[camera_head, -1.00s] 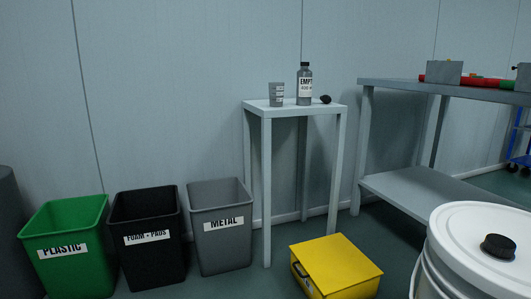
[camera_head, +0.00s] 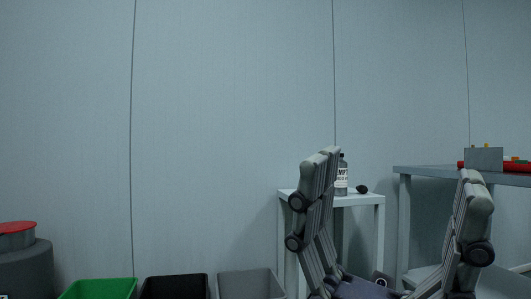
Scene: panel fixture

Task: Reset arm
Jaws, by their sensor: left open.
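My left gripper (camera_head: 398,180) stands upright in the lower right of the head view, with its two grey fingers spread wide apart. Nothing is between the fingers. They are in front of the small white table (camera_head: 365,200) and the long bench, with the left finger covering part of the small table. My right gripper is not in view.
A labelled bottle (camera_head: 342,178) and a small black object (camera_head: 361,189) are on the small table. A grey box (camera_head: 484,159) sits on the bench (camera_head: 425,171) at right. Green (camera_head: 98,289), black (camera_head: 175,288) and grey (camera_head: 250,285) bins line the bottom edge. A red-topped drum (camera_head: 17,228) is at left.

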